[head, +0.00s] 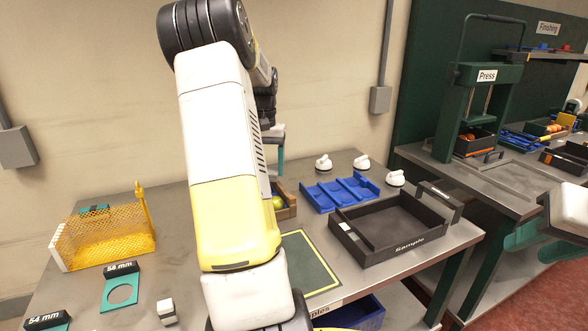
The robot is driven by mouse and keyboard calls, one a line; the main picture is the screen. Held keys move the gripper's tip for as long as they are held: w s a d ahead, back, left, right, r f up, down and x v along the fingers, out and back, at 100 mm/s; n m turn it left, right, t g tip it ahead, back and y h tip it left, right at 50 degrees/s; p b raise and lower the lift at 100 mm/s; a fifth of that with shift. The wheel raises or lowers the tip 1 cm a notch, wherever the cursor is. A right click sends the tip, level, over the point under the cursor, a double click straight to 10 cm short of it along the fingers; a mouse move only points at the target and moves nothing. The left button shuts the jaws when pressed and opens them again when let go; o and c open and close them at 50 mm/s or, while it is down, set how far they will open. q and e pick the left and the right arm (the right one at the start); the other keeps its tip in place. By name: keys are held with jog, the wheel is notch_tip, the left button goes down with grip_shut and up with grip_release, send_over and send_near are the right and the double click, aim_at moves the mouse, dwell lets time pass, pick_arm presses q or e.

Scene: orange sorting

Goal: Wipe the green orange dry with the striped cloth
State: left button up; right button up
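The green orange (278,203) sits in a small brown wooden tray (289,211) on the bench and is partly hidden by my arm. No striped cloth can be made out in the head view. My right gripper (279,160) shows only in part behind the big white and yellow arm link, above the wooden tray and apart from the orange. Its fingers are mostly hidden, so I cannot see whether it is open or holds anything.
A yellow mesh basket (105,238) and ring gauges (121,289) stand at left. A blue divided tray (340,193), white knobbed pieces (396,178) and a black Sample tray (405,250) stand at right. A dark green mat (306,262) lies in front. A press (485,100) stands beyond.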

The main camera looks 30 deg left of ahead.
pick_arm(q)
jog(key=shift+w+d+f, duration=0.1)
jog(key=shift+d+f, duration=0.25)
jog(key=shift+f, duration=0.7)
jog(key=shift+w+d+f, duration=0.15)
jog(key=shift+d+f, duration=0.2)
jog(key=shift+f, duration=0.65)
jog(key=shift+w+d+f, duration=0.1)
jog(key=shift+d+f, duration=0.25)
jog(key=shift+f, duration=0.7)
jog(key=shift+f, duration=0.6)
dwell(0.3)
jog(key=shift+d, duration=0.1)
